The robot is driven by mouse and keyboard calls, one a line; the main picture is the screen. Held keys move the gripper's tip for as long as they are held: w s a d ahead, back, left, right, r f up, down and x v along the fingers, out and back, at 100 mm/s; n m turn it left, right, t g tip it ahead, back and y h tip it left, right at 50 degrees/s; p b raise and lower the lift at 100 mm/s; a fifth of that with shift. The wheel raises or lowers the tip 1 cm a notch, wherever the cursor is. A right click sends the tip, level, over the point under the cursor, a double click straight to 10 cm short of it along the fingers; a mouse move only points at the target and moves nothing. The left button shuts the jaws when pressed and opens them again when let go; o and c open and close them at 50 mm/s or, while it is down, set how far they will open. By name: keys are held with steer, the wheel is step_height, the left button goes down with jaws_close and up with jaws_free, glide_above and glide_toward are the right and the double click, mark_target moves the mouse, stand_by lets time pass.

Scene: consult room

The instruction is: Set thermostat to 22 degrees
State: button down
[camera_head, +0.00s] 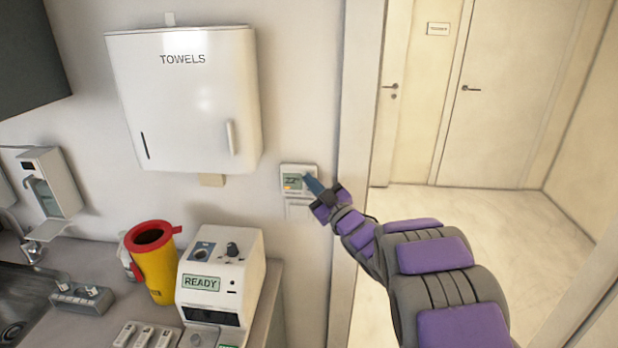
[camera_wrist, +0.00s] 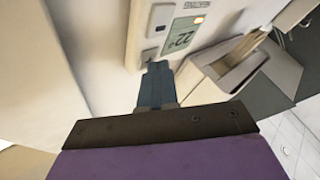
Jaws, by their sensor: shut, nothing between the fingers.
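The thermostat (camera_head: 293,181) is a small white box on the wall, right of the towel dispenser and beside the door frame. In the wrist view the thermostat (camera_wrist: 160,25) has a greenish display (camera_wrist: 184,36) that appears to read 22, an orange-lit patch and small buttons. My gripper (camera_head: 309,181) is shut and empty, with its blue-grey fingertips at the thermostat's right side. In the wrist view the fingertips (camera_wrist: 157,68) are close to a small button at the thermostat's edge. I cannot tell whether they touch it.
A white towel dispenser (camera_head: 190,95) hangs left of the thermostat. Below, the counter holds a white device marked READY (camera_head: 222,275) and a yellow bin with a red rim (camera_head: 158,268). A door frame (camera_head: 357,120) stands close right of the thermostat, with open floor beyond.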

steer(key=shift+s, duration=0.7)
steer(key=s+b, duration=0.1)
steer(key=s, duration=0.4)
steer(key=shift+a, duration=0.1)
stand_by(0.7)
